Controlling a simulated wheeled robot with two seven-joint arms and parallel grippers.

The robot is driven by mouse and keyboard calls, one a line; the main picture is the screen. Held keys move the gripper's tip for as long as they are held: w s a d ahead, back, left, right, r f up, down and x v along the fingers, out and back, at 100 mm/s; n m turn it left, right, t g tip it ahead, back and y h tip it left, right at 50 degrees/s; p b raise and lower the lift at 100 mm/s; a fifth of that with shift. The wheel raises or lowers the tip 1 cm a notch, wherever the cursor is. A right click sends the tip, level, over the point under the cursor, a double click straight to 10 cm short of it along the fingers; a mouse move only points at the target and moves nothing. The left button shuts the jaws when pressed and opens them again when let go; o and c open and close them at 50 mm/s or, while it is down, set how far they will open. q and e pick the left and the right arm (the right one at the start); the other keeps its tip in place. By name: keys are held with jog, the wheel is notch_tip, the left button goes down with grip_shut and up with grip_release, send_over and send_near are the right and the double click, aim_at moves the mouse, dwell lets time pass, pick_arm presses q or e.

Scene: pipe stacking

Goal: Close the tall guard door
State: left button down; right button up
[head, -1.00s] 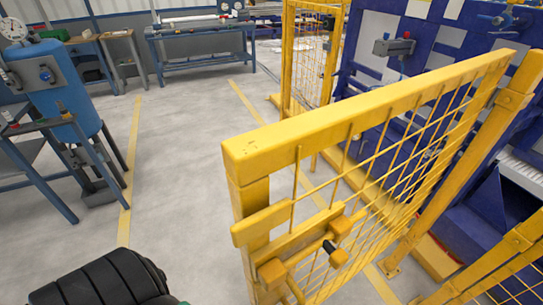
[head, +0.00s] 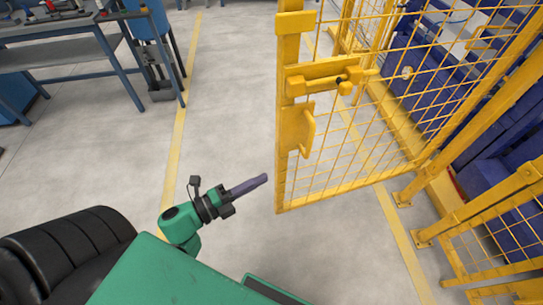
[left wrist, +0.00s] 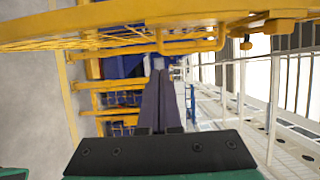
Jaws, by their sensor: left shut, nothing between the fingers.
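The tall yellow guard door (head: 360,110) stands ajar in the head view, hinged on its right side to a yellow post. Its free edge is at the left, with a sliding bolt (head: 335,82) and a yellow pull handle (head: 307,130) below it. My left gripper (head: 262,180) is shut and empty, just left of the door's lower free corner, apart from it in the picture. In the left wrist view its fingers (left wrist: 160,75) are together, and the door's yellow frame (left wrist: 100,30) crosses the top. My right gripper is not in view.
Fixed yellow fence panels (head: 500,240) stand at the lower right. Blue machinery (head: 490,120) stands behind the door. A blue workbench (head: 85,50) is at the upper left. The grey floor (head: 230,90) left of the door is open.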

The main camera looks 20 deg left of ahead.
aim_at(278, 157)
pick_arm(q)
jog(key=shift+w+d+r+p, duration=0.1)
jog(key=shift+w+d+p, duration=0.2)
jog(key=shift+w, duration=1.25)
jog(key=shift+w+d+f+p, duration=0.1)
jog(key=shift+w+d+p, duration=0.2)
jog(key=shift+w, duration=1.25)
jog(key=shift+w+d+r+p, duration=0.1)
jog(key=shift+w+d+p, duration=0.2)
jog(key=shift+w, duration=1.25)
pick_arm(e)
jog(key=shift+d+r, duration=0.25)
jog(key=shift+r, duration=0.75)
